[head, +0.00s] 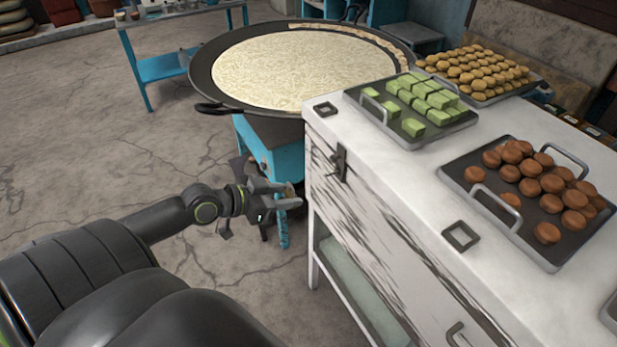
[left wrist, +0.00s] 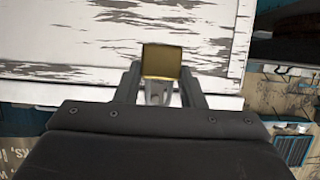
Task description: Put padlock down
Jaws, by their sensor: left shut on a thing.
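My left gripper (head: 284,195) is in front of the white cabinet (head: 375,220), beside its left end and below the worktop. It is shut on the padlock (left wrist: 162,62), a brass-coloured block between the fingertips in the left wrist view, with a grey metal loop below it. In the head view the padlock is small and mostly hidden by the fingers. A dark metal latch (head: 341,163) is on the cabinet front, above and right of the gripper. My right gripper does not show.
The worktop holds a tray of green blocks (head: 457,127), a tray of brown rounds (head: 477,188) and a tray of yellow pieces (head: 494,99). Two square metal frames lie near its edge. A wide pan (head: 203,75) stands behind. Bare floor (head: 90,160) is at left.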

